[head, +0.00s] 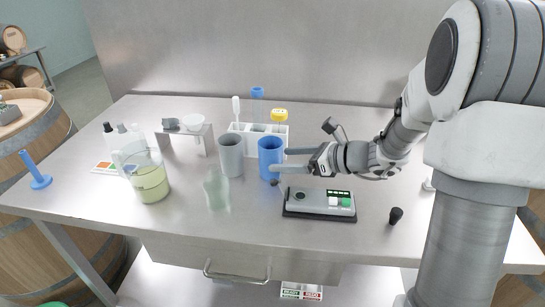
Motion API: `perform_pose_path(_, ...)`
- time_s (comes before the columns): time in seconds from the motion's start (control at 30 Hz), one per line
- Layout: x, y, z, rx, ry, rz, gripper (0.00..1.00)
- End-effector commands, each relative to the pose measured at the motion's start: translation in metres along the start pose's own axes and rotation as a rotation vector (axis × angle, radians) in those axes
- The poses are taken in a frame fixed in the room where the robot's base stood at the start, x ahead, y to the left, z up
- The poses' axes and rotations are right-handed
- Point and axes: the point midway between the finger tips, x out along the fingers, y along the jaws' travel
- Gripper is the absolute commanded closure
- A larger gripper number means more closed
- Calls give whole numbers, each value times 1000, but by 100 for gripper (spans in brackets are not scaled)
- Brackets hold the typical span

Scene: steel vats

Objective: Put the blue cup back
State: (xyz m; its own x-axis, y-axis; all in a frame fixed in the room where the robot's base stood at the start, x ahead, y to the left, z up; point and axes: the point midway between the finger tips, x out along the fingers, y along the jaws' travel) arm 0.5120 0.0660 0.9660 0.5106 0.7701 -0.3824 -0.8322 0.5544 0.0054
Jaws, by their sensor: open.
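The blue cup (268,160) stands upright on the steel table, just right of a grey cup (231,157). My gripper (284,163) reaches in from the right, low over the table. Its two fingers are apart and point left at the blue cup's right side, one farther back and one nearer the front. The fingertips are at or very close to the cup; I cannot tell whether they touch it.
A white rack (282,139) with a yellow-capped item is behind the cup. A flat device (318,203) lies in front of my gripper. A green-tinted glass vessel (216,190), a jug of yellowish liquid (150,182) and a small stand (190,131) are left. A black stopper (396,215) is right.

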Motion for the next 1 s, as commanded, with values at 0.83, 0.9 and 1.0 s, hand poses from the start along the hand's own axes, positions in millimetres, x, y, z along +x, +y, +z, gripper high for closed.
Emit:
perform_pose_path(0.83, -86, 107, 22, -635, 245, 259, 18)
perform_pose_path(0.9, -95, 125, 21, -779, 299, 311, 18)
perform_pose_path(1.0, -109, 147, 18, -986, 376, 384, 18)
